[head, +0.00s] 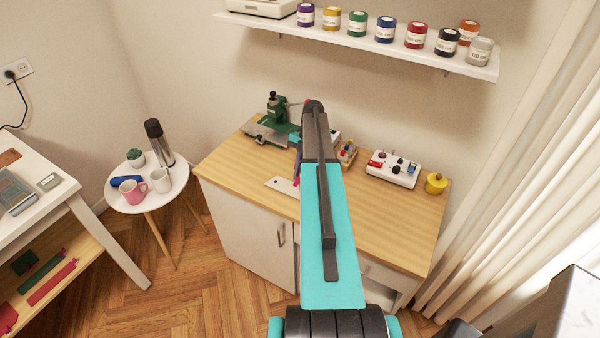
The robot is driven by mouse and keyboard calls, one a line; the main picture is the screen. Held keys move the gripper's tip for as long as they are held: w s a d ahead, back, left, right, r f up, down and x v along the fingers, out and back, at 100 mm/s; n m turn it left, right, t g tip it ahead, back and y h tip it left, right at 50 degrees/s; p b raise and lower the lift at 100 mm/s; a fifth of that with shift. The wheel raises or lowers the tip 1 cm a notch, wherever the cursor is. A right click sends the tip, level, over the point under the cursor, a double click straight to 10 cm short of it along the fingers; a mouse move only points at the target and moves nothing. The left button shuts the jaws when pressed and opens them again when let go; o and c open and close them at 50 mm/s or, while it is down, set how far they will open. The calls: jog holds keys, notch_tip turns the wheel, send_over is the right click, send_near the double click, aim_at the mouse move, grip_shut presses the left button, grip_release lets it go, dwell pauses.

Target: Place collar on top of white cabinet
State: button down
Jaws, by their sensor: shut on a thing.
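The white cabinet (240,225) has a light wooden top and stands in the middle, against the wall. My arm reaches over it and hides part of the top. My gripper (297,150) shows only as a small dark part left of the arm, over the cabinet top. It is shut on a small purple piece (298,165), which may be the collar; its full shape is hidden. I cannot tell whether the piece touches the top. A flat white plate (282,186) lies on the top just below it in the picture.
A green machine (277,108), a white control box (393,169) and a yellow pot (436,184) stand on the cabinet top. A shelf of paint jars (385,30) hangs above. The front right of the top is clear.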

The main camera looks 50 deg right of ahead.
jog(key=shift+f, duration=0.2)
jog(key=c, duration=1.8)
grip_release()
jog(key=shift+r, duration=0.1)
jog(key=shift+r, duration=0.15)
jog(key=b+v, duration=0.3)
jog(key=v, duration=0.9)
jog(key=shift+b, duration=0.4)
